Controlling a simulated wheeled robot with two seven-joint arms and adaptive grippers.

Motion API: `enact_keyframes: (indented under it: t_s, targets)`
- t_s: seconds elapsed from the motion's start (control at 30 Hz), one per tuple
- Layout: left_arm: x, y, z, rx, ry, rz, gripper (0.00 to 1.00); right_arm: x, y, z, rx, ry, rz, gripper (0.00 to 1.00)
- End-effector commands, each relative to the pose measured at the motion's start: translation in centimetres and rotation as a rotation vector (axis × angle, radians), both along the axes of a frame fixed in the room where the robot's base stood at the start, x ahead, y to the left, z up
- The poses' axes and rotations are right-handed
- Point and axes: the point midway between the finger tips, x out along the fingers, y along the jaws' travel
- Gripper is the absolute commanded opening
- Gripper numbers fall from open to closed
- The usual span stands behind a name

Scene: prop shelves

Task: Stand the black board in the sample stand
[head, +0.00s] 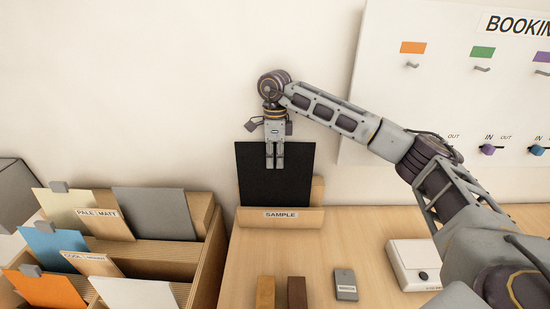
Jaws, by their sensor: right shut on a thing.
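The black board (262,180) is upright at the wooden sample stand (252,218), behind the stand's front piece labelled SAMPLE. The board's lower edge is hidden by that front piece, so I cannot tell whether it rests on the stand. The stand's back shows a little to the right of the board. My right gripper (275,161) points down over the board's upper edge and is shut on it. My left gripper is not in view.
A wooden rack (212,262) with several coloured boards stands at the left. Brown blocks, a grey tag (345,284) and a white box (412,264) lie on the table (375,228). A white booking board (400,110) hangs at the upper right.

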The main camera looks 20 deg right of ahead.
Motion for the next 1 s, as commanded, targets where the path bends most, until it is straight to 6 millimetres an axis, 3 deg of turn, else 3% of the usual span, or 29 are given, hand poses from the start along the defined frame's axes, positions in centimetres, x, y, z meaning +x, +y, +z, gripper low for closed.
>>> enact_keyframes:
  t_s: [0.4,0.83,0.87,1.0]
  targets:
    - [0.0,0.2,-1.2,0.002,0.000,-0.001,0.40,0.0,0.0,-1.9,0.000,0.000,0.000,0.00]
    - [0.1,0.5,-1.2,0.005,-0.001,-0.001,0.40,0.0,0.0,-2.1,0.000,0.000,0.000,0.00]
    - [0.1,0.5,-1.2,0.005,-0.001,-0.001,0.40,0.0,0.0,-2.1,0.000,0.000,0.000,0.11]
    - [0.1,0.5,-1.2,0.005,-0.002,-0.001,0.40,0.0,0.0,-2.1,0.000,0.000,0.000,0.29]
